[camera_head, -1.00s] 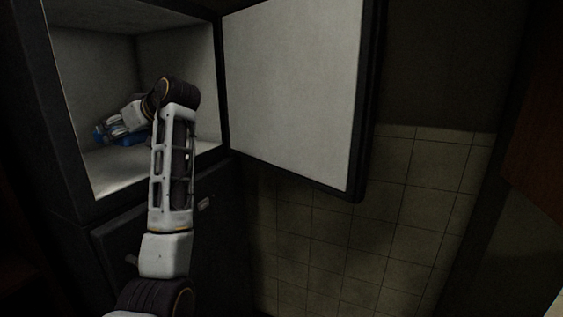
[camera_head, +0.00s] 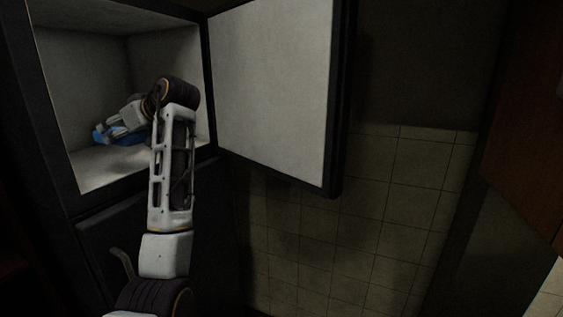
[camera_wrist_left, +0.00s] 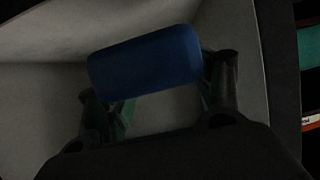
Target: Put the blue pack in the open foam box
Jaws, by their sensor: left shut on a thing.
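The blue pack (camera_wrist_left: 146,62) is a rounded dark blue block between the two fingers of my left gripper (camera_wrist_left: 158,95) in the left wrist view. In the head view the left gripper (camera_head: 118,130) is inside a pale-lined open compartment, shut on the blue pack (camera_head: 125,138). The pack is partly hidden by my gripper and wrist there. It is close above the compartment floor; I cannot tell whether it touches. The open foam box is not in view. My right gripper is not in view.
The compartment belongs to a dark cabinet (camera_head: 62,160) with a pale-faced door (camera_head: 270,90) swung open to the right. A tiled wall (camera_head: 385,200) stands behind. A brown wooden panel (camera_head: 528,150) is at the right edge. Colored items on a shelf (camera_wrist_left: 310,50) show at the wrist view's right edge.

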